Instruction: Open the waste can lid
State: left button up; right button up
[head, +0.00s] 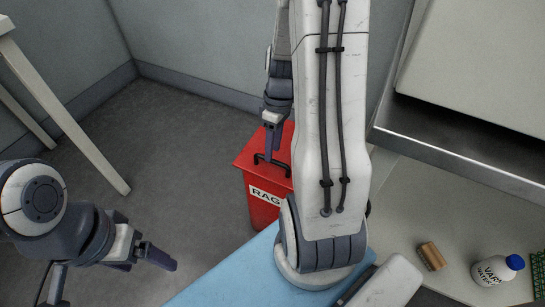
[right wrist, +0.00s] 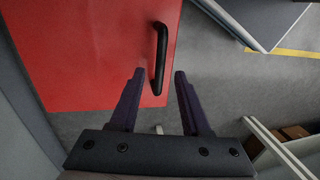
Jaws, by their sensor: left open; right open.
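The red waste can (head: 264,212) stands on the floor behind my right arm, which hides its right part. Its red lid (head: 250,151) lies flat on top and looks closed, with a black bar handle (head: 258,158) near the front edge. In the right wrist view the lid (right wrist: 90,50) fills the upper left, and the black handle (right wrist: 161,50) runs from above toward the gap between my fingers. My right gripper (head: 272,152) is open just above the handle; its spread fingers also show in the wrist view (right wrist: 158,73). My left gripper (head: 152,264) is open and empty, away from the can.
A blue surface (head: 215,275) lies in front of the can. A white table (head: 65,115) stands at left. The grey floor (head: 165,140) between is clear.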

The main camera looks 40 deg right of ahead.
jog(key=shift+s+a+f+b, duration=0.1)
jog(key=shift+f+b, duration=0.05)
jog(key=shift+f, duration=0.45)
jog(key=shift+a+f+b, duration=0.1)
jog(key=shift+f+b, duration=0.05)
jog(key=shift+f, duration=0.4)
grip_shut()
dwell(0.6)
